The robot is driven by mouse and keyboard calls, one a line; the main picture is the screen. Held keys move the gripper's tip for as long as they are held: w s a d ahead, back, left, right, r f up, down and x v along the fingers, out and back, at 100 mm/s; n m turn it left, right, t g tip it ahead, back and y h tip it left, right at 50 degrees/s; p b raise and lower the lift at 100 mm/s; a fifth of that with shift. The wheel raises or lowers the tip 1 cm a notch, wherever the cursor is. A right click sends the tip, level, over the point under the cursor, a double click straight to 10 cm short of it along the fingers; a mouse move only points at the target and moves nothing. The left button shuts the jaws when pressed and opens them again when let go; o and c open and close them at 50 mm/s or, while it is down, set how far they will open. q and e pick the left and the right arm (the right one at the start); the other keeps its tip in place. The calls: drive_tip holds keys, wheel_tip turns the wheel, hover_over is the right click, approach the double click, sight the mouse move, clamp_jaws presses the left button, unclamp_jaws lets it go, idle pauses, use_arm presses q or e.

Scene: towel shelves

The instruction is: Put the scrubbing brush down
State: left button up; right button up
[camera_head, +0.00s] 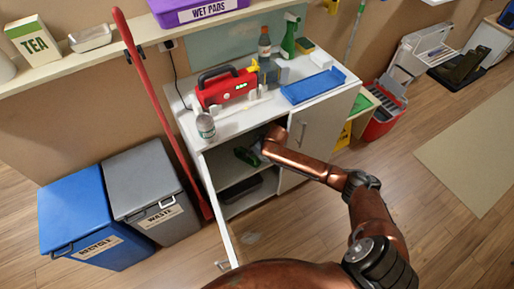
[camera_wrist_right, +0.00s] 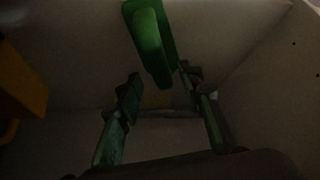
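The green scrubbing brush (camera_head: 246,156) lies inside the open cabinet (camera_head: 226,173), at its upper compartment. In the right wrist view the brush (camera_wrist_right: 148,42) is a green shape in dim light, its near end at the gap between the fingertips. My right arm reaches into the cabinet from the right. My right gripper (camera_wrist_right: 160,84) has its two fingers apart, with a visible gap beside the brush, so it looks open. In the head view this gripper is mostly hidden by the wrist and cabinet. My left gripper is not in view.
The cabinet door (camera_head: 229,239) stands open toward me. A red machine (camera_head: 226,91), a blue tray (camera_head: 314,86) and bottles stand on the cabinet top. A dark object (camera_head: 249,189) lies on the lower shelf. A red pole (camera_head: 160,112) and bins (camera_head: 153,199) stand left.

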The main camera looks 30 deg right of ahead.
drive_tip(key=p+v, duration=0.2)
drive_tip(key=v, duration=0.4)
drive_tip(key=shift+s+r, duration=0.1)
drive_tip(key=shift+r, duration=0.2)
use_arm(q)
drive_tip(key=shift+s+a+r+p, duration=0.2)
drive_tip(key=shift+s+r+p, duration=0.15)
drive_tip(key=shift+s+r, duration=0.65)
use_arm(e)
drive_tip(key=shift+s+d+r, duration=0.1)
drive_tip(key=shift+s+r, duration=0.3)
drive_tip(key=shift+r, duration=0.1)
